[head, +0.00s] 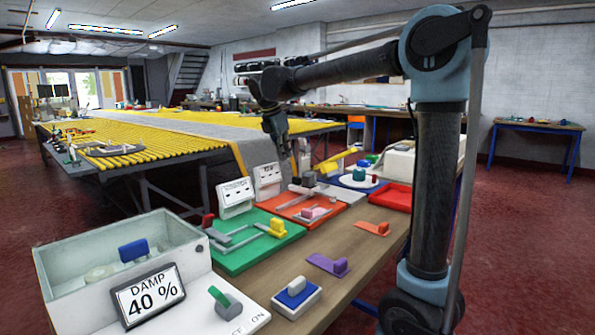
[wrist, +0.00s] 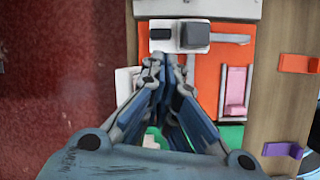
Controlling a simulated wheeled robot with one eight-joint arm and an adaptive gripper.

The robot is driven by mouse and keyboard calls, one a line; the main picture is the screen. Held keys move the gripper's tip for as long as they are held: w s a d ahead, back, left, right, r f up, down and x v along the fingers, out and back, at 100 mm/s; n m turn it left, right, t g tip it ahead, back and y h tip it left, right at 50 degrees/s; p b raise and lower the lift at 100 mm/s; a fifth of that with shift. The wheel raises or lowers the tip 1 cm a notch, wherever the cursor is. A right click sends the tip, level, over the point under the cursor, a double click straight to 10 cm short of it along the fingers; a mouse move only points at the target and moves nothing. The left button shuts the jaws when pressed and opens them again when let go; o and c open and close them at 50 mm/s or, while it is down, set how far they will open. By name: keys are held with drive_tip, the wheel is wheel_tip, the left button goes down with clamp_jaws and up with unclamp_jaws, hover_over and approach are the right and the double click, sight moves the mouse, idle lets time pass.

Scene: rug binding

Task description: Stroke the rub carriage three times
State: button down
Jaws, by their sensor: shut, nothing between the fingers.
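The orange board (head: 287,207) lies on the bench. On its far end is a pale carriage with a dark grey block (head: 309,180); this looks like the rub carriage, though no label confirms it. In the wrist view the pale carriage (wrist: 163,28) carries a black knob (wrist: 161,34) and the grey block (wrist: 195,34). A pink handle (wrist: 236,86) sits in a grey slot on the same board. My gripper (head: 286,153) is shut and empty above the board's left side. In the wrist view its fingertips (wrist: 167,62) appear just short of the carriage; contact cannot be told.
A green board (head: 250,251) with a yellow handle (head: 277,228) lies nearer. Orange (head: 372,228) and purple (head: 328,265) brackets stand on the bench's right side. Two white label stands (head: 236,197) stand at the left edge. A clear box (head: 110,262) with a "DAMP 40 %" display is nearest.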

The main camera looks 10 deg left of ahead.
drive_tip(key=w+d+m, duration=0.3)
drive_tip(key=w+m, duration=0.1)
drive_tip(key=m, duration=1.3)
drive_tip(key=w+d+m, duration=0.4)
drive_tip(key=m, duration=1.2)
drive_tip(key=x, duration=0.9)
drive_tip(key=shift+a+f, duration=0.25)
drive_tip(key=shift+f, duration=0.15)
drive_tip(key=shift+s+a+f, duration=0.1)
drive_tip(key=shift+s+a, duration=0.5)
drive_tip(key=shift+s, duration=0.4)
drive_tip(key=shift+s+a, duration=0.5)
drive_tip(key=shift+s, duration=0.2)
